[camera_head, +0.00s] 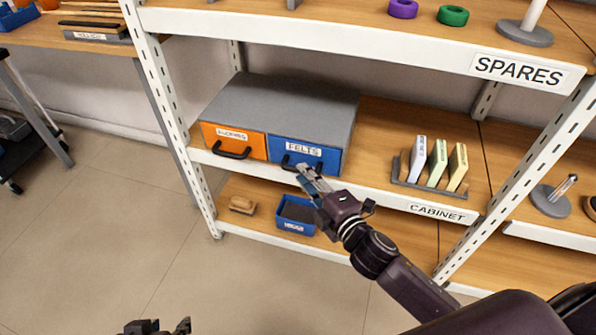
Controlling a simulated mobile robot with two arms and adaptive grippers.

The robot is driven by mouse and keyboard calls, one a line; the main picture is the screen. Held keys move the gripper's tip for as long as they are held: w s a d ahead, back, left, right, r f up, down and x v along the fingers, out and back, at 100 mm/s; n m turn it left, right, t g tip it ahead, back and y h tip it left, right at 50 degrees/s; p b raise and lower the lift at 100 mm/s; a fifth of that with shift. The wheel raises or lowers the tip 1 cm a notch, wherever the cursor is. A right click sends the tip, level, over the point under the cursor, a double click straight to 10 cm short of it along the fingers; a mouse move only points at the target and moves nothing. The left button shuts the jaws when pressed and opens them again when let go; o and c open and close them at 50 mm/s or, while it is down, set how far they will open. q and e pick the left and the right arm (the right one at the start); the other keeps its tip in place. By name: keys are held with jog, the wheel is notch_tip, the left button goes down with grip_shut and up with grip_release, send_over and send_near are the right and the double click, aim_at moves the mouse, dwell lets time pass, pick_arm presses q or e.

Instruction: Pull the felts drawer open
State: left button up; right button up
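The felts drawer (327,158) has a blue front labelled FELTS. It is the right one of two drawers in a grey cabinet (285,98) on the middle shelf. Its front looks level with the orange drawer beside it, so it appears closed. Its dark handle (287,165) is partly covered by my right gripper (303,172), whose fingertips are at the handle. I cannot tell whether the fingers are shut on it. My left gripper (160,327) shows only at the bottom edge, far from the cabinet, with a gap between its fingers.
The orange drawer (235,137) with its own handle sits directly left. On the shelf below are a blue bin (295,214) and a wooden brush-like block (242,204). A rack of upright pads (438,165) stands right of the cabinet. The floor in front is clear.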

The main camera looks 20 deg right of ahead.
jog(key=shift+x, duration=1.6)
pick_arm(q)
jog(key=w, duration=0.1)
jog(key=w+d+r+t, duration=0.1)
jog(key=w, duration=0.1)
jog(key=shift+r+t, duration=0.2)
jog(key=shift+t, duration=0.1)
pick_arm(e)
grip_shut()
